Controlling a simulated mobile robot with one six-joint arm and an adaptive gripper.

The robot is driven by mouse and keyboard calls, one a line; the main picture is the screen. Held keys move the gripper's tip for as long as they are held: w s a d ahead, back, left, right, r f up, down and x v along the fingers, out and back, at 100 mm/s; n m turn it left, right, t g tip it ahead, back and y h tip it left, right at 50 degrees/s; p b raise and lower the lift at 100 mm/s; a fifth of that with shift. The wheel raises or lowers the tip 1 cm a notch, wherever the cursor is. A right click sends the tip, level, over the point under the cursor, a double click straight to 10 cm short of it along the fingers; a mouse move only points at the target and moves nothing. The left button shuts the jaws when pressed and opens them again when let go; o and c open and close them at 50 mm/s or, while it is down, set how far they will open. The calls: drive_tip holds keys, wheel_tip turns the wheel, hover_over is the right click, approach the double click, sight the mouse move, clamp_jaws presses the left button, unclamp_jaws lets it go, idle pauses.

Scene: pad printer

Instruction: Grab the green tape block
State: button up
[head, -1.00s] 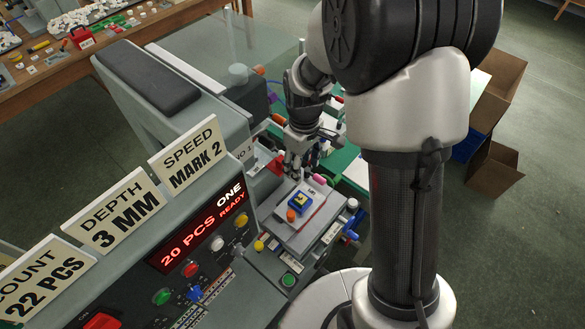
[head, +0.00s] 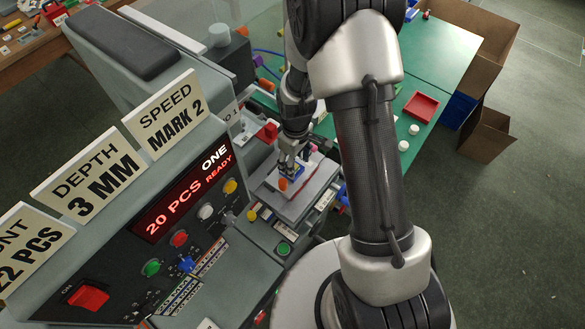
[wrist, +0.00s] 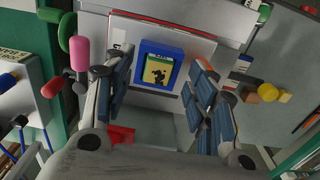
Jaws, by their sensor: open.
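My gripper (wrist: 160,72) is open, with one finger on each side of the block in the wrist view and gaps between. In the head view, my gripper (head: 290,160) is low over the plate, and the blue block (head: 298,171) is partly hidden by it.
An orange knob (head: 283,184) stands close to the block. The printer's control panel (head: 190,205) is at the left. A pink-topped knob (wrist: 80,52) stands beside the left finger. A green table (head: 440,65) with a red tray (head: 421,106) is behind my arm.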

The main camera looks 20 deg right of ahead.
sight(296, 169)
wheel_tip(296, 169, down, 3)
drive_tip(key=shift+d, duration=0.1)
drive_tip(key=shift+s, duration=0.15)
drive_tip(key=c, duration=0.9)
drive_tip(key=shift+c, duration=0.4)
drive_tip(key=shift+r, duration=0.1)
